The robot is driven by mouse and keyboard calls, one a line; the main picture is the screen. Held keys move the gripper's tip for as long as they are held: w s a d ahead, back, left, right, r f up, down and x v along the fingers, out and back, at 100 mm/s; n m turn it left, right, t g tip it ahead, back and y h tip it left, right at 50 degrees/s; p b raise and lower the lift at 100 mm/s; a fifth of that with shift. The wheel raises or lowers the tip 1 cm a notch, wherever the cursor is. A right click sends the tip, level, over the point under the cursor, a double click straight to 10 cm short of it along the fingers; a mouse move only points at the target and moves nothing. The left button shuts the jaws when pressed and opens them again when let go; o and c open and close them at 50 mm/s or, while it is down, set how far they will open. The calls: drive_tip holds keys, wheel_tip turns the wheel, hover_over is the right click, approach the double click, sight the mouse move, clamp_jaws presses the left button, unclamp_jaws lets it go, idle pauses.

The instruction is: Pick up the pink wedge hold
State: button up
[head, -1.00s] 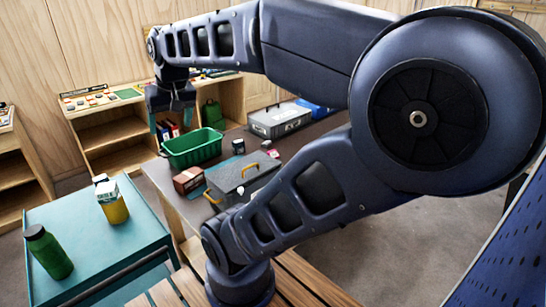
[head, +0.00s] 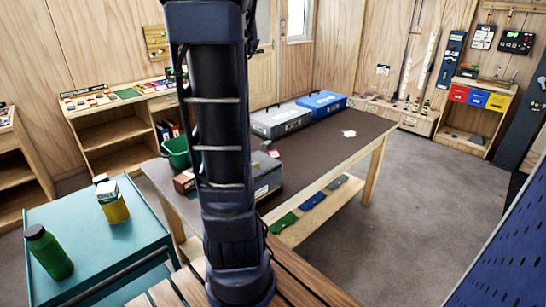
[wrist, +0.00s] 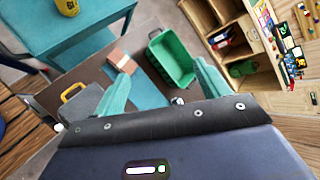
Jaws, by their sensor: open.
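A small pinkish-red piece (head: 272,153) lies on the dark workbench (head: 335,140), just behind the grey toolbox and right of my arm. It may be the pink wedge hold, but it is too small to make out its shape. I cannot make it out in the wrist view. My gripper (wrist: 163,66) shows there as two teal fingers, spread apart with nothing held between them. In the head view my upright arm hides the gripper and part of the bench.
On the bench are a green bin (wrist: 168,62), a brown-red box (wrist: 118,58), a grey toolbox (head: 267,175), a grey case (head: 280,120) and a blue case (head: 321,103). A teal cart (head: 85,225) with a green bottle (head: 48,252) stands left. The bench's right half is mostly clear.

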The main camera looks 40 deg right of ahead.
drive_tip(key=s+d+f+m+t+h, duration=0.15)
drive_tip(key=d+m, duration=0.35)
drive_tip(key=d, duration=0.6)
drive_tip(key=s+d+f+m+t+h, duration=0.1)
drive_tip(key=s+d+m+h, duration=0.15)
drive_tip(key=d+m, duration=0.65)
drive_tip(key=s+d+f+m+t+h, duration=0.1)
drive_tip(key=d+m+t+h, duration=0.1)
drive_tip(key=d, duration=1.2)
approach(274, 153)
drive_tip(key=shift+w+a+r, duration=0.1)
drive_tip(key=shift+r, duration=0.35)
drive_tip(key=shift+w+f, duration=0.2)
drive_tip(key=shift+f, duration=0.2)
drive_tip(key=x, duration=1)
drive_tip(key=shift+w+f, duration=0.1)
drive_tip(key=shift+f, duration=0.15)
drive_tip(key=c, duration=1.1)
drive_tip(key=shift+o, duration=0.2)
drive_tip(key=shift+r, duration=0.1)
